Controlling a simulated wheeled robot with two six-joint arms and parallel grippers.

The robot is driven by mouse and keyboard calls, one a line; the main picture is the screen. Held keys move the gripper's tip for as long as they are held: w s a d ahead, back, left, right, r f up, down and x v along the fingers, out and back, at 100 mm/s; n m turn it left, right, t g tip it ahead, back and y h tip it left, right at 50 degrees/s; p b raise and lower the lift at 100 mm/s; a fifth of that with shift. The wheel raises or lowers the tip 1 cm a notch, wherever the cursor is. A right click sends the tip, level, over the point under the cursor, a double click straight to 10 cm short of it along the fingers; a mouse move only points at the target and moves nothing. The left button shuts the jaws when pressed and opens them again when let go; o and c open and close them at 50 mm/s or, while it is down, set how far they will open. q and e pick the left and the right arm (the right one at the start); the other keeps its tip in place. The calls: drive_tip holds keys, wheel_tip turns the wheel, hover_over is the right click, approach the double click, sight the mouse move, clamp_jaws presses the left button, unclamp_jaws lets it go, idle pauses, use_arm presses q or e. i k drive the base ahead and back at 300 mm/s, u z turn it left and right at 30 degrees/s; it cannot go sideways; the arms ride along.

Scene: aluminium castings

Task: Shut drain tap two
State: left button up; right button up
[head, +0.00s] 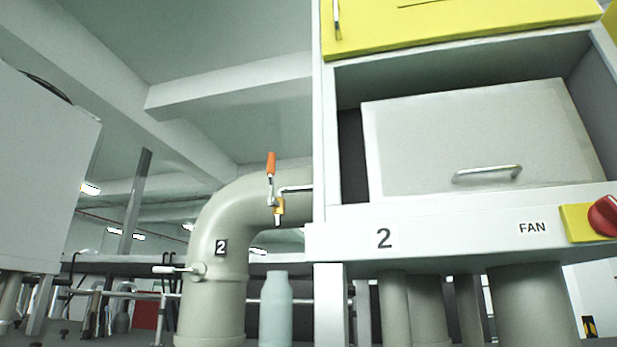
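A small tap with an orange handle (271,165) stands left of the cabinet in the head view. The handle points up, tilted very slightly. Its brass-coloured body (279,207) sits on a thin metal pipe (296,188) that comes from the cabinet's left side, and its outlet points down. Behind it is a large beige bent pipe (213,243) with a black "2" label (221,247). A pale bottle (276,310) stands below the tap outlet, apart from it. Neither of my grippers is in view.
A small white-handled valve (185,269) sticks out of the beige pipe. A grey box (45,170) stands at far left.

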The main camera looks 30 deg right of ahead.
sight(271, 201)
drive_tip(key=z, duration=2.1)
drive_tip(key=k, duration=0.8)
drive_tip(key=u, duration=1.25)
drive_tip(key=i, duration=1)
drive_tip(key=z, duration=0.05)
